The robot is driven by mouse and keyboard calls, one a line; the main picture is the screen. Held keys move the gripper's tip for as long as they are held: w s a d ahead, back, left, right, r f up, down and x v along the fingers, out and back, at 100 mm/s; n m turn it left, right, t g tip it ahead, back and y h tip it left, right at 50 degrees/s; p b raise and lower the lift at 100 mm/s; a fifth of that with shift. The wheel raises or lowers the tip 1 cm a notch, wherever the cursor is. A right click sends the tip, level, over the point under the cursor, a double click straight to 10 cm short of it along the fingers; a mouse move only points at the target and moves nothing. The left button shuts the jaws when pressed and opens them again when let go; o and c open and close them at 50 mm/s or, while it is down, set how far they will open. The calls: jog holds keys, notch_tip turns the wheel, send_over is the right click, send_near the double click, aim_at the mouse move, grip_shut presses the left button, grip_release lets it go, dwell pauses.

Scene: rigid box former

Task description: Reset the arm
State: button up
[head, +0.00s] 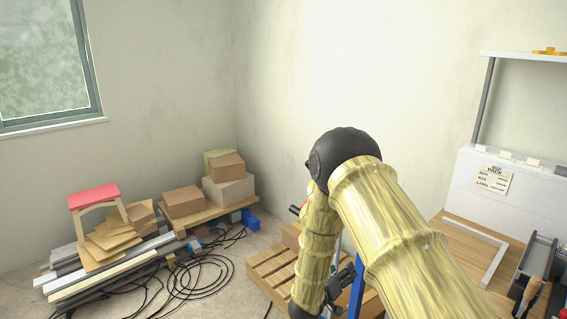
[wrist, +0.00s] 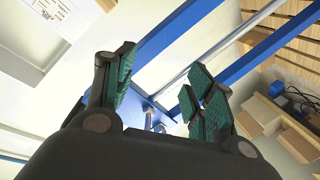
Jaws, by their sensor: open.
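My arm with pale bamboo-patterned links (head: 398,235) rises from the lower right in the head view. It bends at a black elbow (head: 342,150) and hangs down toward the bottom edge. My gripper (wrist: 162,85) is open in the wrist view, its two teal-padded fingers well apart with nothing held between them. Blue bars and a grey metal rod show past the fingers; I cannot tell how far off they are. In the head view, dark parts near the arm's lower end are partly cut off and unclear.
A wooden-topped bench (head: 455,250) with a white back panel (head: 520,195) stands at the right. A wooden pallet (head: 268,272) lies on the floor beside the hanging arm. Cardboard boxes (head: 229,190), a red-topped stool (head: 94,196) and loose black cables (head: 205,275) are at the left.

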jog(key=s+d+f+n+g+y, duration=0.1)
jog(key=s+f+g+y, duration=0.2)
jog(key=s+f, duration=0.75)
jog(key=s+d+f+g+y, duration=0.2)
jog(key=s+f+y, duration=0.2)
jog(key=s+f, duration=0.65)
jog(key=s+a+g+y, duration=0.1)
jog(key=s+g+y, duration=0.2)
jog(key=s, duration=2.7)
jog(key=g, duration=0.4)
jog(key=shift+s+a+m, duration=0.3)
jog(key=shift+s, duration=0.05)
